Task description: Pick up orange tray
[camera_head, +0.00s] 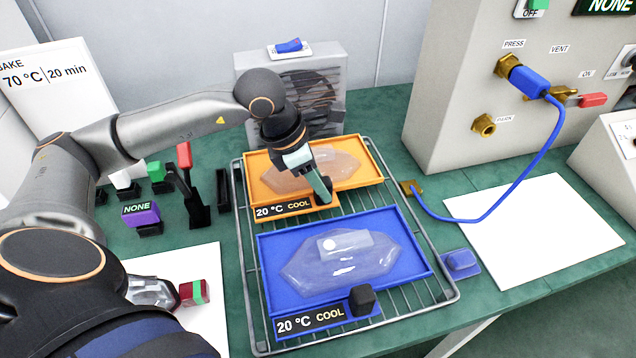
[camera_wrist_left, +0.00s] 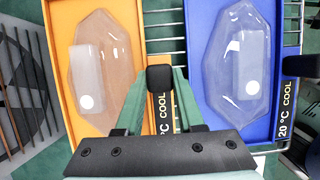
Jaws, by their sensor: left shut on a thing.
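My left gripper (camera_head: 322,190) is shut on the black knob at the tray's front edge. In the left wrist view the knob (camera_wrist_left: 160,78) sits between the fingertips, and the orange tray (camera_wrist_left: 60,15) fills the left side. I cannot tell whether the tray is clear of the rack. My right gripper is not in view.
A fan unit (camera_head: 290,65) stands behind. Small levers (camera_head: 185,155) stand left. A grey cabinet (camera_head: 450,110) with a blue hose stands right. A white sheet (camera_head: 540,225) lies right.

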